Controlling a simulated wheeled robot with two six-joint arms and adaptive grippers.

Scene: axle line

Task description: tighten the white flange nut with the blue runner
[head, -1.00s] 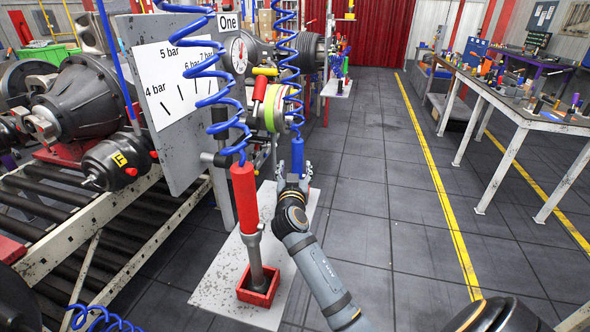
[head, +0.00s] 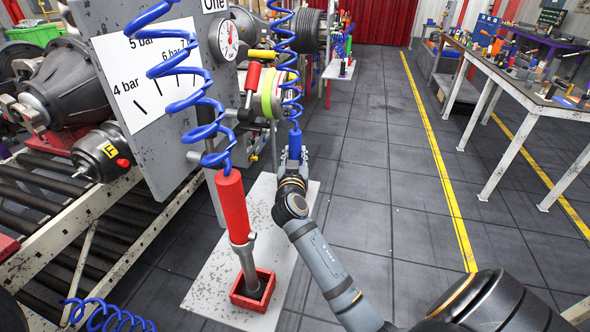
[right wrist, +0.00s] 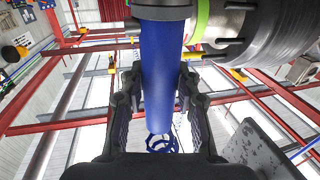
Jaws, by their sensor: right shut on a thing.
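The blue runner (head: 294,146) hangs below a blue coiled hose and stands roughly upright. My right gripper (head: 293,168) is shut on the blue runner. In the right wrist view the blue runner (right wrist: 160,70) runs between the two fingers of the gripper (right wrist: 158,108). I cannot make out the white flange nut in either view. My left gripper is not in view.
A red runner (head: 231,205) leans in a red socket (head: 253,291) on a pale speckled plate (head: 215,285). A grey gauge panel (head: 150,160) and a hub with a green band (head: 269,92) are close by on the left.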

